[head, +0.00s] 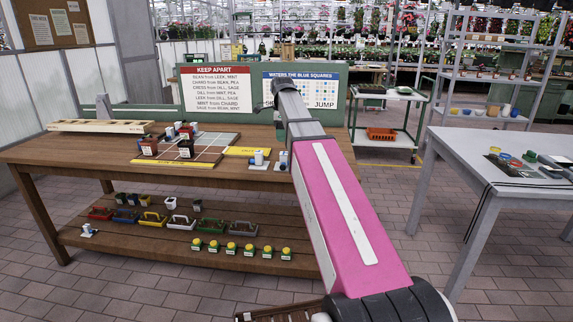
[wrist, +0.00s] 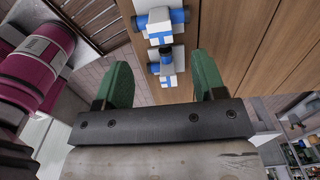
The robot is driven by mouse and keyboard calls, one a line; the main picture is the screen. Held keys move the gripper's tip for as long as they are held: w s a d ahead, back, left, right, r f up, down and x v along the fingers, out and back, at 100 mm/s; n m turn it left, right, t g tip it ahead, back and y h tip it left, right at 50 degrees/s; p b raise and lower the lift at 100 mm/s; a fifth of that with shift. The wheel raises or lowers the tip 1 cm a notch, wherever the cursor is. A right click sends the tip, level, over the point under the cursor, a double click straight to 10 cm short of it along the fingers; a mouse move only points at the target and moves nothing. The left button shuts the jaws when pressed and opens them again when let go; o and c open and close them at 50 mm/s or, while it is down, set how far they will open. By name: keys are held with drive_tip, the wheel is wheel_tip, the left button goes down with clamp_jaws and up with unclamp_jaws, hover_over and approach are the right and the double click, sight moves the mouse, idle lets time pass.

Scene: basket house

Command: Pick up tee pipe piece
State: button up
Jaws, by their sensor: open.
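My gripper (wrist: 162,75) is open, with two green fingers spread apart in the wrist view. A white piece with blue ends (wrist: 166,67) shows between the fingertips, with no finger visibly touching it. A second, larger white-and-blue piece (wrist: 160,22) is just beyond it on the wood. In the head view, small white-and-blue pieces stand at the right end of the wooden table, one on the left (head: 258,158) and one on the right (head: 283,160). Which one is the tee pipe piece I cannot tell for sure. My gripper's fingers are hidden in the head view.
The wooden table (head: 50,151) also holds a grid board (head: 206,152) with dark pots and a long pale tray (head: 100,126). A green-framed sign panel stands behind. The lower shelf holds colored baskets and yellow-topped items. A grey table (head: 480,150) stands at right.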

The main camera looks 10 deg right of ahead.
sight(284, 153)
wheel_tip(284, 153, down, 4)
drive_tip(key=shift+r, duration=0.1)
drive_tip(key=shift+s+d+f, duration=0.1)
drive_tip(key=shift+d+f, duration=0.05)
drive_tip(key=shift+f, duration=1.15)
drive_tip(key=shift+d+f, duration=0.15)
drive_tip(key=shift+f, duration=1.1)
drive_tip(key=c, duration=1)
